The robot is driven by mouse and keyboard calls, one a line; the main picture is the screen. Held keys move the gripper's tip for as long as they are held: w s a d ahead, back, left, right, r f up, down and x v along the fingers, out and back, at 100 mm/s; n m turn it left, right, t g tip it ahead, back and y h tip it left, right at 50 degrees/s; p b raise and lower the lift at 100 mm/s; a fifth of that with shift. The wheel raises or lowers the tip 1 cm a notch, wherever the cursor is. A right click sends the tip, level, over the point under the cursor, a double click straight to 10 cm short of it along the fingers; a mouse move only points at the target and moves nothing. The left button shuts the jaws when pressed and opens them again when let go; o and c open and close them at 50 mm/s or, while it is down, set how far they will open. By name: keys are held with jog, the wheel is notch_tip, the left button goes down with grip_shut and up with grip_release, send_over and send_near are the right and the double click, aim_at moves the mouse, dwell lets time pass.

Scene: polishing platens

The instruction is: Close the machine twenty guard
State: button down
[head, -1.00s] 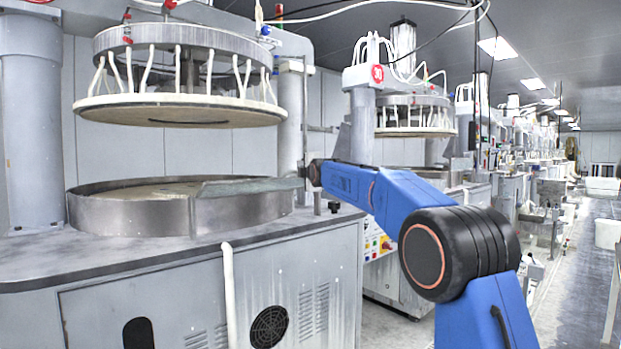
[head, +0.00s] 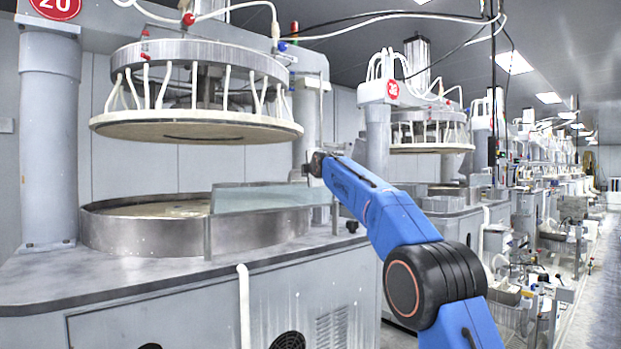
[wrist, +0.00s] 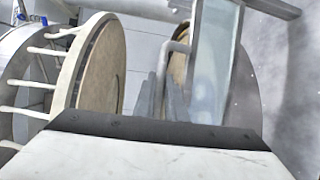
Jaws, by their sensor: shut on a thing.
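Machine twenty, with its red number sign (head: 56,6), fills the left of the head view. Its guard (head: 262,199) is a clear, pale panel standing along the right front part of the round metal rim (head: 150,232). In the wrist view the guard (wrist: 214,60) appears as a tilted glassy plate close to the fingers. My gripper (head: 309,167) is at the guard's upper right side.
The raised upper platen (head: 195,127) with white hoses hangs above the rim. A second machine (head: 425,135) stands behind my arm, with more in a row. The aisle floor (head: 600,290) is at the right. The grey worktop (head: 60,278) is clear in front.

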jog(key=shift+w+a+r, duration=0.2)
jog(key=shift+w+a, duration=0.5)
jog(key=shift+w, duration=0.1)
jog(key=shift+w+a+r, duration=0.15)
jog(key=shift+w+a, duration=0.5)
jog(key=shift+w, duration=0.1)
jog(key=c, duration=1.8)
grip_release()
jog(key=shift+a, duration=0.2)
jog(key=shift+w+d, duration=0.1)
jog(key=shift+v, duration=8.7)
